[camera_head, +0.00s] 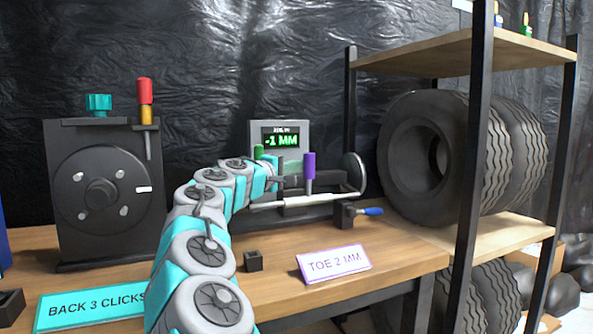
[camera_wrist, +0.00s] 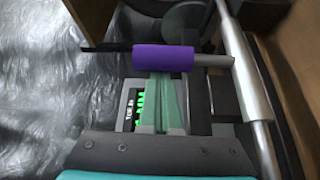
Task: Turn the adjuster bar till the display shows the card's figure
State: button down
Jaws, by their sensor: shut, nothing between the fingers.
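The adjuster bar has a purple grip (camera_head: 309,166) and stands upright on the rig in the head view. In the wrist view its purple grip (camera_wrist: 163,59) lies across the picture, just beyond the fingertips. My gripper (camera_wrist: 166,80) is shut and empty, its pale green fingers together. I cannot tell whether they touch the grip. The display (camera_head: 281,139) reads -1 MM in green and partly shows in the wrist view (camera_wrist: 138,108). The white card (camera_head: 334,262) with a purple border reads TOE 2 MM.
A silver rod (camera_head: 305,200) runs beside the bar. A blue-handled part (camera_head: 369,211) sits to the right. A dark disc unit (camera_head: 103,190) and a teal BACK 3 CLICKS card (camera_head: 92,305) are on the left. A tyre rack (camera_head: 480,150) stands at the right.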

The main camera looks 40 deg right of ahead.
aim_at(310, 166)
jog(key=shift+s+f, duration=0.1)
jog(key=m+b, duration=0.1)
jog(key=s+h+b, duration=0.1)
jog(key=b, duration=0.1)
jog(key=shift+s+a+f+m, duration=0.15)
jog(key=shift+s+a+m, duration=0.05)
jog(key=shift+m, duration=0.2)
jog(key=shift+s+a, duration=0.15)
jog(key=shift+s, duration=0.4)
jog(key=shift+s+a, duration=0.15)
jog(key=shift+s, duration=0.35)
jog(key=shift+s+f+b, duration=0.3)
jog(key=shift+s+b, duration=0.05)
jog(key=shift+s, duration=0.2)
